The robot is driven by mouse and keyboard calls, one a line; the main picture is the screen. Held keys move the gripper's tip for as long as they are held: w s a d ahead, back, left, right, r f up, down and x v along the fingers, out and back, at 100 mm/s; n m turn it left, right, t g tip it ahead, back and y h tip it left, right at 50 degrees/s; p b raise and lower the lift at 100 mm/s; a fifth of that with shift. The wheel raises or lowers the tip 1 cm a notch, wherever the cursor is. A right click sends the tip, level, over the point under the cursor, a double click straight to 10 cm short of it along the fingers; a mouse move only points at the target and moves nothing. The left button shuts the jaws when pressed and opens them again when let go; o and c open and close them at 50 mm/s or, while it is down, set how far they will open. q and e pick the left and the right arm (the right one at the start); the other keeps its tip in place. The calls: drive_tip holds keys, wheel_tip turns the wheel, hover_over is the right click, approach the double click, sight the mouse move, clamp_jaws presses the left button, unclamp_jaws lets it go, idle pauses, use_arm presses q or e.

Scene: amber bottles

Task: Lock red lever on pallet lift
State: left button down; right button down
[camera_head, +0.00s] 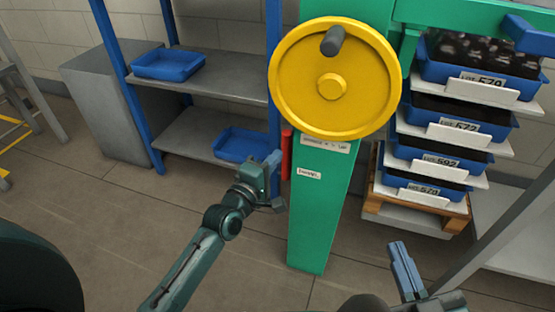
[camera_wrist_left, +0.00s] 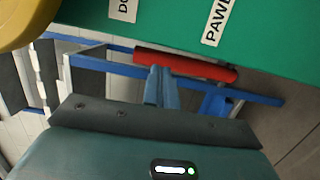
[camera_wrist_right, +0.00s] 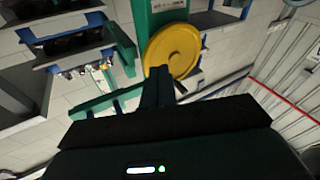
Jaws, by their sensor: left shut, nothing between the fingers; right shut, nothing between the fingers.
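The pallet lift has a green post (camera_head: 315,215) with a big yellow handwheel (camera_head: 300,85) near its top. The red lever (camera_head: 286,153) stands upright along the post's left side, below the wheel. My left gripper (camera_head: 273,165) is shut and empty, with its fingertips close to the lever. In the left wrist view the red lever (camera_wrist_left: 190,66) lies across just beyond the shut fingertips (camera_wrist_left: 160,75); I cannot tell whether they touch. A label reading "PAWL" (camera_wrist_left: 216,22) is beside it. My right gripper (camera_head: 398,250) is shut and empty, low and right of the post.
Stacked blue bins (camera_head: 440,130) with dark contents stand on a wooden pallet (camera_head: 415,208) at the right. A blue-framed shelf (camera_head: 205,85) with blue trays (camera_head: 168,65) is behind on the left. The floor (camera_head: 110,215) before the shelf is clear.

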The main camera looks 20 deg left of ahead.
use_arm(q)
drive_tip(key=shift+x, duration=0.9)
